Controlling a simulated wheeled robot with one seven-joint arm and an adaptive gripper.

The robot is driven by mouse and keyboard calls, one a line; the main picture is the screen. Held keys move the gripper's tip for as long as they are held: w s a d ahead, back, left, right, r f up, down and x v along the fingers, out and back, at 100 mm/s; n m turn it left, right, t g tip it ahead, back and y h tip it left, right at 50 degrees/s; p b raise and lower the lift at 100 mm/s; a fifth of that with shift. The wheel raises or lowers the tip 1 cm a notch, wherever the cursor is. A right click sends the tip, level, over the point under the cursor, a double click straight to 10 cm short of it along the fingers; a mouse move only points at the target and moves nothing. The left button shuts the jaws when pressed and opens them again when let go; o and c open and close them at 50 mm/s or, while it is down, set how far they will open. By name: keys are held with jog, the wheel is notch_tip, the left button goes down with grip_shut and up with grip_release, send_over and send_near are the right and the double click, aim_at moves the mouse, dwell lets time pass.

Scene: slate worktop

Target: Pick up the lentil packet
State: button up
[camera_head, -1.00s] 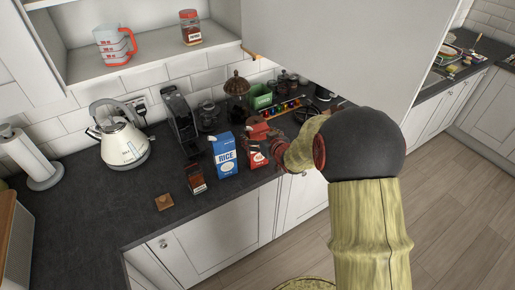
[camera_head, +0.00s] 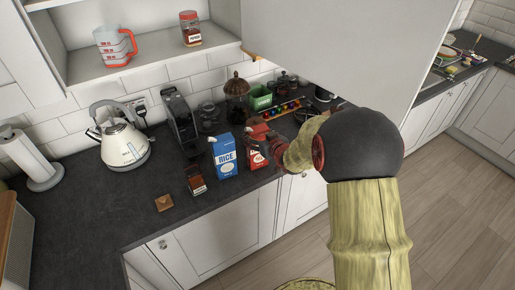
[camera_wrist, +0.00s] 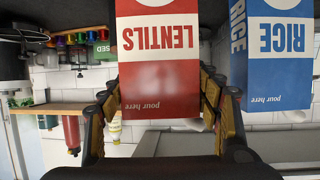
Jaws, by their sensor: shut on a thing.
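The lentil packet is a red and white carton (camera_head: 256,159), standing on the dark worktop just right of the blue rice carton. In the wrist view the lentil packet (camera_wrist: 160,75) fills the upper middle, its LENTILS lettering upside down. My gripper (camera_wrist: 161,92) has one finger along each side of it and is shut on it. In the head view my gripper (camera_head: 270,146) is at the packet's right side, partly hidden by my arm. I cannot tell whether the packet touches the worktop.
The blue rice carton (camera_head: 225,157) stands close beside the packet; it also shows in the wrist view (camera_wrist: 285,60). A small brown packet (camera_head: 196,182) is further left. A green container (camera_head: 260,97) and a row of coloured items (camera_head: 282,110) stand behind.

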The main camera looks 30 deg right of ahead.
jog(key=c, duration=1)
jog(key=shift+r, duration=0.15)
jog(key=shift+c, duration=0.2)
